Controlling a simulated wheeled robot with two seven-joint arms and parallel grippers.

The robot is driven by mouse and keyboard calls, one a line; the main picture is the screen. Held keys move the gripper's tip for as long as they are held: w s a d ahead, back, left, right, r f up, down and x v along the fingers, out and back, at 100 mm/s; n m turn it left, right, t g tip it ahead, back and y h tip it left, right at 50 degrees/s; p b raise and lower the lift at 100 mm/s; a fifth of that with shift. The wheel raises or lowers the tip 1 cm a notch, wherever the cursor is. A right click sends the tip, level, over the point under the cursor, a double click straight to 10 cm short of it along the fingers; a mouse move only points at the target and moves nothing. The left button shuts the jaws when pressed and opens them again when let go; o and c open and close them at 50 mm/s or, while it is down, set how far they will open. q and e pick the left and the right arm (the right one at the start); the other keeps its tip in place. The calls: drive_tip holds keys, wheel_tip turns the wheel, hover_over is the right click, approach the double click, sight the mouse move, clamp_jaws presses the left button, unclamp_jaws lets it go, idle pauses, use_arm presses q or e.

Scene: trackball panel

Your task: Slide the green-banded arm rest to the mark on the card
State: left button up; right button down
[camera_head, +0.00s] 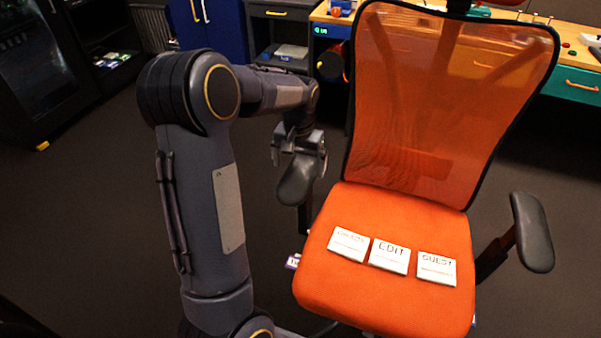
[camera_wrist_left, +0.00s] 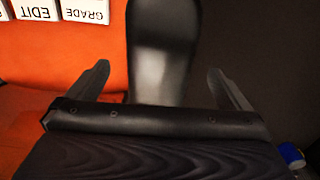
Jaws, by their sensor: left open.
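An orange office chair (camera_head: 400,290) has two dark arm rests. The left arm rest pad (camera_head: 297,180) is beside the seat under my left gripper (camera_head: 300,148); the right arm rest pad (camera_head: 533,232) stands on the other side. No green band can be made out on either. In the left wrist view my left gripper (camera_wrist_left: 158,68) is open, its fingers on either side of the dark arm rest pad (camera_wrist_left: 163,40); whether they touch it I cannot tell. White cards lie on the seat: GRADE (camera_head: 348,244), EDIT (camera_head: 389,256) and GUEST (camera_head: 437,268). My right gripper is out of view.
The chair's orange mesh backrest (camera_head: 440,90) rises behind the seat. A wooden-topped workbench (camera_head: 570,50) with drawers, a blue cabinet (camera_head: 207,28) and a dark glass-fronted cabinet (camera_head: 40,70) stand behind. The dark floor (camera_head: 90,220) at the left is clear.

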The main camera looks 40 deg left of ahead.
sight(299, 174)
use_arm(q)
drive_tip(key=shift+f, duration=1.7)
drive_tip(key=shift+c, duration=0.3)
drive_tip(key=c, duration=1.3)
drive_tip(key=shift+r+p, duration=0.7)
drive_tip(key=shift+r, duration=0.2)
drive_tip(key=shift+f, duration=0.1)
drive_tip(key=o, duration=1.4)
drive_tip(key=shift+c, duration=0.2)
wheel_tip(299, 174, up, 8)
drive_tip(key=shift+p, duration=0.4)
